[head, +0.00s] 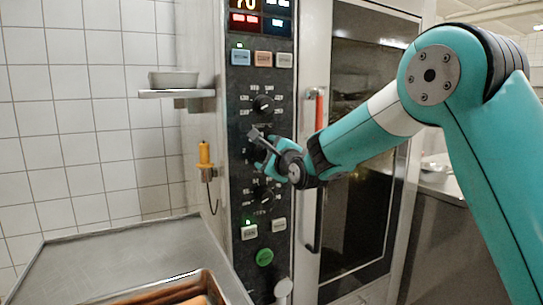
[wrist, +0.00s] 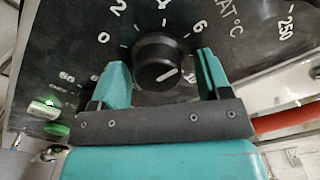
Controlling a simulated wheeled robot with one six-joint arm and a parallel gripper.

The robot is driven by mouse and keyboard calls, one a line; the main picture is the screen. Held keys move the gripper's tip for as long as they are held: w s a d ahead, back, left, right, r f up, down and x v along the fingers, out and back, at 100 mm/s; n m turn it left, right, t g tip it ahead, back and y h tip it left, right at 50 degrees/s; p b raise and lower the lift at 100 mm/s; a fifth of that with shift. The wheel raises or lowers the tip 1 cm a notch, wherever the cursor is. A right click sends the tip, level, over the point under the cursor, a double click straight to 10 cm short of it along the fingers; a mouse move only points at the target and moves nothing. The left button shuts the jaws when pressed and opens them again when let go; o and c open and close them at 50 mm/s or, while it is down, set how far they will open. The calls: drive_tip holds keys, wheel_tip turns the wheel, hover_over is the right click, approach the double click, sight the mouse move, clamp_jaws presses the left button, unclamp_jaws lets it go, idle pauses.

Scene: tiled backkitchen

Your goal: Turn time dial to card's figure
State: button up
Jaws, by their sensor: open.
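A tall dark control panel (head: 243,175) carries a column of black dials. My gripper (head: 262,142) is in front of the middle dial and hides most of it. In the wrist view my open gripper (wrist: 160,60) has one finger on each side of a round black dial (wrist: 157,52), with a gap visible at the sides; contact cannot be told. The dial's white pointer mark slants to the lower right. Figures 0, 2, 4 and 6 show around it; a further figure beside the right finger is partly hidden. I cannot make out a card.
An upper dial (head: 263,103) and a lower dial (head: 262,193) sit above and below my gripper. Lit displays (head: 246,20) top the panel. A red-ended door handle (head: 319,108) stands to the right. A metal tray table (head: 120,262) is at the lower left.

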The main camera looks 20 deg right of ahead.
drive_tip(key=s+d+b, duration=0.3)
drive_tip(key=s, duration=1.4)
drive_tip(key=shift+d, duration=0.15)
drive_tip(key=s+a+f+n+g+y+p, duration=0.1)
drive_tip(key=s+a+f+n+g+p, duration=0.15)
drive_tip(key=s+a+n+g, duration=0.35)
drive_tip(key=s+a+f+n+g+y+p, duration=0.1)
drive_tip(key=s+a+n+g+y+p, duration=0.2)
drive_tip(key=s+n, duration=0.6)
drive_tip(key=s+f+n+g+h+p, duration=0.1)
drive_tip(key=s+n+g+h+p, duration=0.2)
drive_tip(key=s+n+g, duration=0.5)
drive_tip(key=s+n, duration=0.5)
drive_tip(key=n, duration=0.1)
drive_tip(key=shift+s+d+g+p, duration=0.2)
drive_tip(key=shift+d+g+p, duration=0.1)
drive_tip(key=shift+d+p, duration=0.1)
